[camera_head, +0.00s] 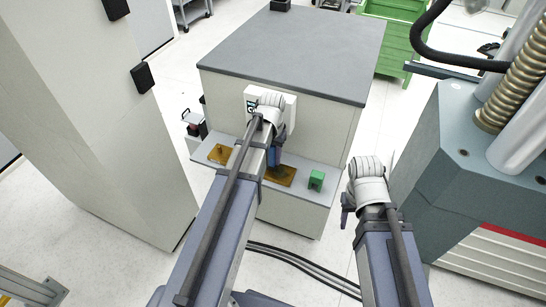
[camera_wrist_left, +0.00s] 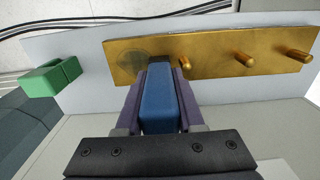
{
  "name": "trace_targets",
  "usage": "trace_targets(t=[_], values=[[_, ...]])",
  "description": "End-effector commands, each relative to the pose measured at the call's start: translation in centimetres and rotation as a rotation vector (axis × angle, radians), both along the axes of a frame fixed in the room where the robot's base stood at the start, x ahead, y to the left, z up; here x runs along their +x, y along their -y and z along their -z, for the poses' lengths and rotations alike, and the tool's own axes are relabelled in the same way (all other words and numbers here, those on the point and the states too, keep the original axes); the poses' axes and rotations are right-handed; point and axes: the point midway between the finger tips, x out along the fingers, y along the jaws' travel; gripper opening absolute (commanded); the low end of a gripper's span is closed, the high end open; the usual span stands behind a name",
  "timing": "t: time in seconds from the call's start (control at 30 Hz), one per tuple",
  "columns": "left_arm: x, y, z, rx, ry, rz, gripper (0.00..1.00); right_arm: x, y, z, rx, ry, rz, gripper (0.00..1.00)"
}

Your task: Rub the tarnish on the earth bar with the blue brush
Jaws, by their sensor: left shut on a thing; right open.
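The earth bar is a brass bar with several studs; it shows in the left wrist view (camera_wrist_left: 215,50) and in the head view (camera_head: 283,178), partly behind my left arm. A dark tarnish patch (camera_wrist_left: 130,60) lies near the bar's left end in the wrist view. My right gripper (camera_head: 348,203) is open and empty, well right of the bar.
A green block (camera_head: 316,180) sits on the pale shelf (camera_head: 325,198) near the tarnished end. A grey-topped cabinet (camera_head: 300,50) stands behind the shelf. A large machine (camera_head: 440,170) stands at right and a tall cabinet (camera_head: 85,110) at left. Black cables (camera_head: 300,262) cross the floor.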

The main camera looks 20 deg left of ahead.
Motion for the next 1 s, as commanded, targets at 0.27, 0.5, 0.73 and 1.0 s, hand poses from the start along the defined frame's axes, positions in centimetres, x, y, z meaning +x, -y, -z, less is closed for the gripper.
trace_targets(t=[0.27, 0.5, 0.73, 1.0], values=[[-0.1, 1.8, -0.1, -0.001, 0.000, 0.003, 0.00, 0.0, 0.0, -0.1, 0.000, 0.000, 0.000, 0.50], [-0.1, 3.5, -0.2, -0.001, 0.000, 0.001, 0.00, 0.0, 0.0, -0.2, 0.000, 0.000, 0.000, 0.50], [-0.1, 3.7, -0.2, -0.001, 0.000, 0.001, 0.00, 0.0, 0.0, -0.2, 0.000, 0.000, 0.000, 0.50], [-0.2, 5.6, -0.1, -0.001, 0.000, 0.002, 0.00, 0.0, 0.0, -0.1, 0.000, 0.000, 0.000, 0.50]])
